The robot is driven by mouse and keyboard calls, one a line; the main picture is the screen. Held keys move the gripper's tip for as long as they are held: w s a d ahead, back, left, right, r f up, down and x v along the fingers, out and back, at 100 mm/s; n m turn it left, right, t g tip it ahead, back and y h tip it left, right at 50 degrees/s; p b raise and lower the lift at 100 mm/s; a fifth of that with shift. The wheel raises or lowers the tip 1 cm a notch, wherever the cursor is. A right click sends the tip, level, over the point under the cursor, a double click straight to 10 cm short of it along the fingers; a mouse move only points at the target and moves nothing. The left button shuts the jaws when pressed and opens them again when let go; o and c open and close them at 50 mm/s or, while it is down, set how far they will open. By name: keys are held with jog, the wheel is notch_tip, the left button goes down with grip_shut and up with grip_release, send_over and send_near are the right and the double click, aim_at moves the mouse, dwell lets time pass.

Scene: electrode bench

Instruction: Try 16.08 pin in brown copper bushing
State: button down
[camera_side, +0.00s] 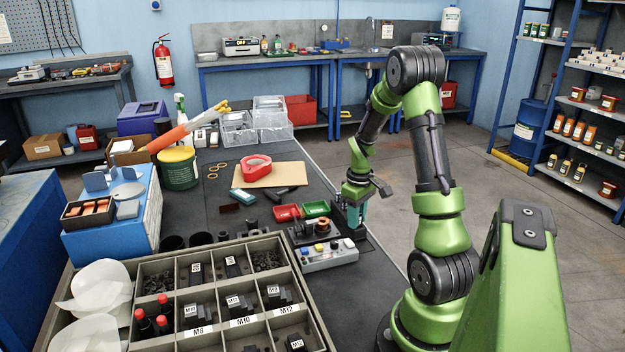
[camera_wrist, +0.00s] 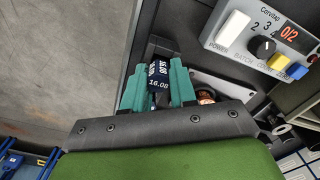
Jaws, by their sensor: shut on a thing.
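My gripper (camera_wrist: 158,88) has teal fingers, shut on a dark pin (camera_wrist: 160,70) marked 16.08 in the wrist view. In the side view my gripper (camera_side: 357,217) points down over the right edge of the bench, beside the control box; the pin cannot be made out there. A copper-coloured ring, apparently the brown bushing (camera_wrist: 206,97), shows just right of the fingers in the wrist view, on a grey plate. It is partly covered by my gripper's dark housing. The pin's lower end is hidden, and I cannot tell its height over the plate.
A control box (camera_side: 330,256) with a knob and coloured buttons stands close to my gripper; its display reads 0/2 in the wrist view (camera_wrist: 287,33). A red tray (camera_side: 287,212) and a green tray (camera_side: 316,208) lie behind it. A compartment crate (camera_side: 240,322) fills the front.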

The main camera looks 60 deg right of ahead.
jog(key=c, duration=0.8)
grip_release()
notch_tip(320, 180, up, 17)
jog(key=shift+f, duration=0.1)
jog(key=shift+r, duration=2.55)
